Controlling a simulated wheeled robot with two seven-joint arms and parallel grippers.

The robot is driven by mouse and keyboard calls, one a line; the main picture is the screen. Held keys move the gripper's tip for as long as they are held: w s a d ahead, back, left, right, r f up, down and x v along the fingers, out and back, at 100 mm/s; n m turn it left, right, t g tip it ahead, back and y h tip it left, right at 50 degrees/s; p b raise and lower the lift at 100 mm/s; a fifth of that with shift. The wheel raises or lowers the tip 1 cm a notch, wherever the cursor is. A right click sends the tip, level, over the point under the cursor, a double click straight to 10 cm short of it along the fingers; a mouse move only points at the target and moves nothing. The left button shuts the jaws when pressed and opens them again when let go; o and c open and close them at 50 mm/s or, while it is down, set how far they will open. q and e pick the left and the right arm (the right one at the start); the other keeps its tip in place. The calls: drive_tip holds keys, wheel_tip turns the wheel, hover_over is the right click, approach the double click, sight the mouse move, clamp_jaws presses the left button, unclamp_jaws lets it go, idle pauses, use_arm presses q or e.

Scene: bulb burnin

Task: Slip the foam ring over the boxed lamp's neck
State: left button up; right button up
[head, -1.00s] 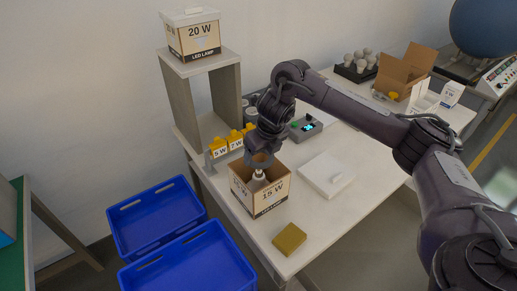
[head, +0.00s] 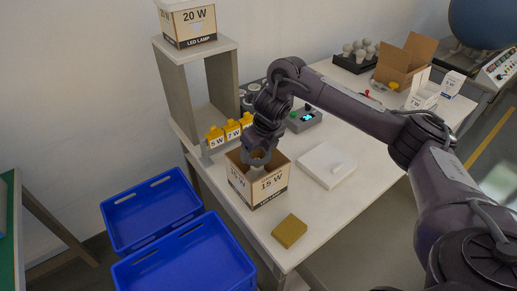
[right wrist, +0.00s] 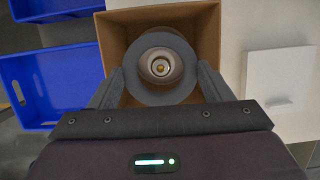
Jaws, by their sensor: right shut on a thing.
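My right gripper (head: 258,160) is shut on the grey foam ring (right wrist: 160,96), low over the open 15 W carton (head: 260,188). In the right wrist view the fingers hold the ring from both sides. The boxed lamp (right wrist: 160,66) stands upright in the carton, and its metal cap shows through the ring's hole, roughly centred. The ring surrounds the lamp in this line of sight; its exact height on the neck cannot be told. In the head view the gripper hides most of the lamp. My left gripper is not in view.
A white lid (head: 327,165) and a mustard block (head: 289,231) lie beside the carton. Yellow 5 W and 7 W holders (head: 232,130) stand behind it, near the wooden stand (head: 176,90) bearing a 20 W box (head: 187,22). Blue crates (head: 150,215) stand at the left.

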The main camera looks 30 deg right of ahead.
drive_tip(key=shift+f+b, duration=2.6)
drive_tip(key=shift+f, duration=1)
drive_tip(key=o, duration=1)
drive_tip(key=shift+o, duration=0.2)
drive_tip(key=p+v, duration=0.2)
drive_tip(key=v, duration=0.6)
drive_tip(key=shift+f, duration=0.15)
